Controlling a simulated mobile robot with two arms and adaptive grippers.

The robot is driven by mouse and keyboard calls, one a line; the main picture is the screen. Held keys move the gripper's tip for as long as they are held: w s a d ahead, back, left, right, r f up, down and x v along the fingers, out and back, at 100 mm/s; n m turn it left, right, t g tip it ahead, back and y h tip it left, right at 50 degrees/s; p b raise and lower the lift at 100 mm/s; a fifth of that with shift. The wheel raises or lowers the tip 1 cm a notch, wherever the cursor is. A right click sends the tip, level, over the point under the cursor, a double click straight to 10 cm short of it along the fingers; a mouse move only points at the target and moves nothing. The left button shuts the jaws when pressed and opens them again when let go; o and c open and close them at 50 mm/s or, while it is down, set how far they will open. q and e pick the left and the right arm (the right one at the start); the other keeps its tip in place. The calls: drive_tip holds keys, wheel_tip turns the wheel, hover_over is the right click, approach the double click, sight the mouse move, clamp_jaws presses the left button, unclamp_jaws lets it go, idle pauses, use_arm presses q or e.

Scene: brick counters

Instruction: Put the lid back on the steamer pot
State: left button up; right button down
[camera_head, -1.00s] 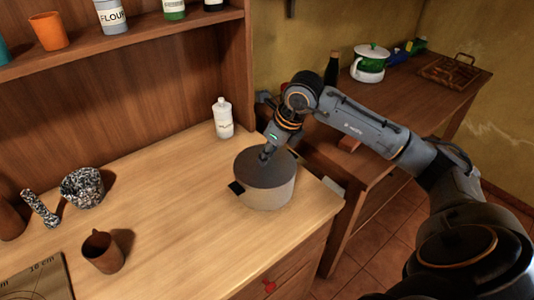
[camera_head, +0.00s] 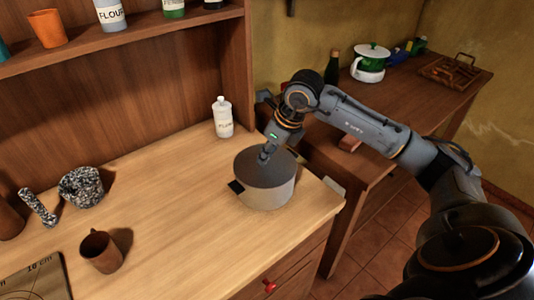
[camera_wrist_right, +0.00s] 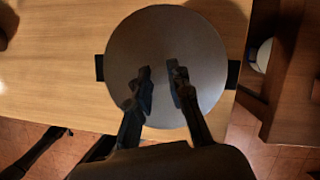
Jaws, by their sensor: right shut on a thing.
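The grey steamer pot (camera_head: 268,197) stands near the front right corner of the wooden counter, a dark side handle on its left. A round grey lid (camera_wrist_right: 165,40) shows in the right wrist view, covering the pot's top, with dark pot handles sticking out on both sides. My right gripper (camera_head: 266,152) points down at the lid from above and is shut on it; its fingers also show in the right wrist view (camera_wrist_right: 162,88). The knob is hidden between the fingers. Whether the lid is fully seated I cannot tell.
A white bottle (camera_head: 222,117) stands behind the pot. A brown mug (camera_head: 101,252), a speckled mortar (camera_head: 81,187) and a pestle (camera_head: 38,207) are at the left. A side table (camera_head: 402,97) holds a green-and-white pot (camera_head: 369,66). The counter left of the pot is clear.

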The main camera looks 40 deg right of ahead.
idle(0.3)
drive_tip(key=c, duration=1.1)
unclamp_jaws()
drive_tip(key=shift+c, duration=0.2)
drive_tip(key=shift+o, duration=0.4)
drive_tip(key=o, duration=0.4)
drive_tip(key=shift+r, duration=0.15)
drive_tip(key=shift+r+p, duration=2.25)
drive_tip(key=shift+r, duration=1.1)
